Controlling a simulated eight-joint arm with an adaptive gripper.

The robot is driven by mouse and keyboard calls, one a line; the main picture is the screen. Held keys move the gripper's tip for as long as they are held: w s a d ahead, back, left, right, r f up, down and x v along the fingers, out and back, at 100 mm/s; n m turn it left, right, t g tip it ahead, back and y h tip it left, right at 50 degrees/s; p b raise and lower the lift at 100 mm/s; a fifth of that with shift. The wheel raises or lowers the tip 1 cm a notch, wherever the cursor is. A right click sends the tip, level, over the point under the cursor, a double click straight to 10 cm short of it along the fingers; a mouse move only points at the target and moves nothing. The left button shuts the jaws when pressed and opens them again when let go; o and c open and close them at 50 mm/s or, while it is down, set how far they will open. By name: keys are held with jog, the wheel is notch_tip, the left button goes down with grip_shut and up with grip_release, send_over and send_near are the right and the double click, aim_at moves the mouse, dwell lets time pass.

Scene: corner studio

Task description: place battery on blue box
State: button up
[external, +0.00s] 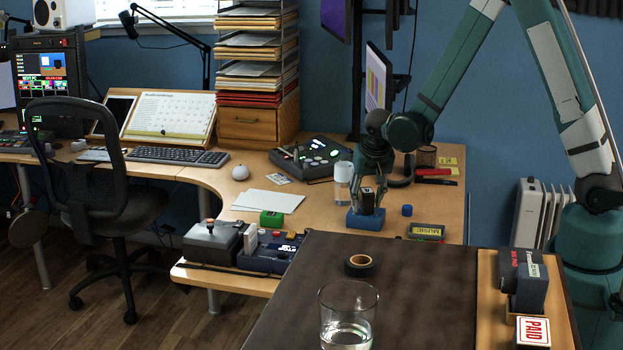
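The blue box (365,222) is a low block near the front edge of the wooden desk. The battery (367,202), a small dark upright block, is at the top of the box; whether it rests on it or is held just above cannot be made out. My gripper (367,198) points down over the box, with a finger on either side of the battery. The picture is too small to show whether the fingers touch the battery.
A tape roll (360,265) and a glass (348,318) are on the dark table in front.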

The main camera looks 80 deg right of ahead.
jog(key=shift+r, duration=0.15)
jog(key=p+v, duration=0.2)
jog(key=v, duration=1)
dwell(0.5)
jog(key=shift+s, duration=0.1)
dwell(0.4)
jog(key=shift+a, duration=0.1)
jog(key=s+a+r+n+t+y, duration=0.1)
jog(key=s+a+r+n+t, duration=0.35)
jog(key=a+r, duration=1.05)
jog(key=s+a+r+n+t+y, duration=0.1)
jog(key=s+a+r+n+y, duration=0.2)
jog(key=s+a+n, duration=0.6)
jog(key=s+a+r, duration=0.1)
jog(key=s+a, duration=0.5)
jog(key=s, duration=0.1)
jog(key=shift+r, duration=0.4)
